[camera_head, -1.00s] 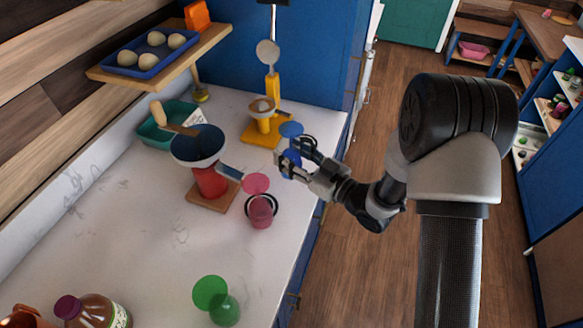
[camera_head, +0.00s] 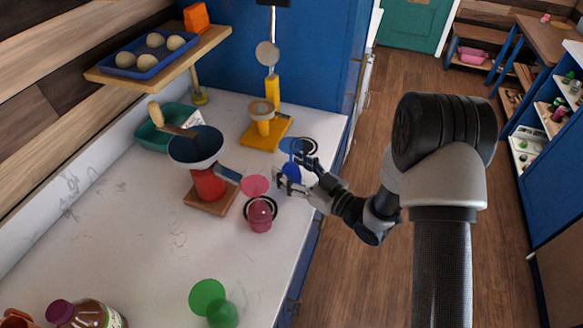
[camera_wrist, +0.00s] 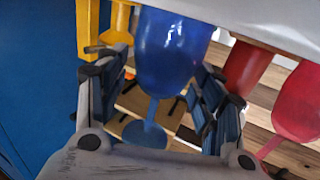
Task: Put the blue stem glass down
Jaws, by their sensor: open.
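The blue stem glass (camera_head: 291,170) is upside down at the counter's right side, bowl down and round foot up. In the wrist view its bowl (camera_wrist: 170,48) fills the upper middle, with the stem and foot below. The rim is cut off there, so its contact with the counter is unclear. My gripper (camera_head: 288,168) is at the glass; in the wrist view its open fingers (camera_wrist: 157,92) stand either side of the stem, with gaps.
An upside-down pink glass (camera_head: 260,218) with a black ring stands close by at the left. A red-based blue bowl device (camera_head: 208,185) and a yellow stand (camera_head: 263,128) are near. A green glass (camera_head: 222,314) is at the front. The left-middle counter (camera_head: 130,225) is clear.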

